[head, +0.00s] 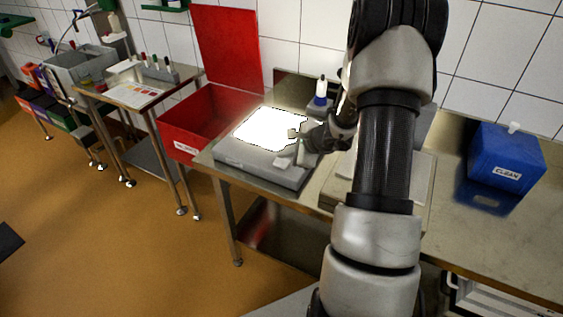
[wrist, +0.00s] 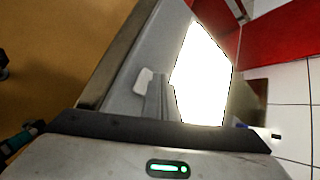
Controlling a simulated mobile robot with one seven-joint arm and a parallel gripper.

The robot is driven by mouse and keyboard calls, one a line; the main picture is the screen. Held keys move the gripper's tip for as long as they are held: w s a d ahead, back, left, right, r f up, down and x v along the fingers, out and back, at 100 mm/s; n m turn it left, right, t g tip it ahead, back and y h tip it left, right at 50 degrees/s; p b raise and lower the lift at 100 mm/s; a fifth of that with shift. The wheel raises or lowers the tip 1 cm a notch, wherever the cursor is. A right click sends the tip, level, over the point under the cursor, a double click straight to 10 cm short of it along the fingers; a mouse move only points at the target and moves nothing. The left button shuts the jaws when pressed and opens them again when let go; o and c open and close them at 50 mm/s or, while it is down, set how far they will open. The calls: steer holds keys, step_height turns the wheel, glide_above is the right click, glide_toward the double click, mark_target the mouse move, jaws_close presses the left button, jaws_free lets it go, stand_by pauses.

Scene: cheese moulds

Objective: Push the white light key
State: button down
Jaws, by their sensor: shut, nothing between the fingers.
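The white light key (head: 281,162) is a small pale block on the front part of a grey light box (head: 250,168). The key also shows in the wrist view (wrist: 143,79), left of the lit panel. The panel (head: 265,128) on top of the box glows bright white. My gripper (head: 297,154) is shut and empty, just right of the key in the head view. In the wrist view its grey fingers (wrist: 158,92) show close beside the key. I cannot tell whether they touch it.
An open red box (head: 190,150) stands left of the light box. A bottle with a blue lower part (head: 320,97) stands behind it. A blue box marked CLEAN (head: 505,158) stands on the bench at the right. My arm hides part of the bench.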

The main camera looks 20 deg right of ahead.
mark_target(285, 163)
steer(key=shift+f, duration=0.15)
steer(key=shift+f+b, duration=0.35)
steer(key=shift+b, duration=0.45)
steer(key=shift+f+b, duration=0.3)
steer(key=shift+b, duration=0.1)
stand_by(0.4)
steer(key=shift+r, duration=0.1)
steer(key=shift+r+p, duration=0.35)
steer(key=shift+r, duration=0.35)
steer(key=shift+r, duration=0.1)
steer(key=shift+r+p, duration=2)
steer(key=shift+r, duration=0.9)
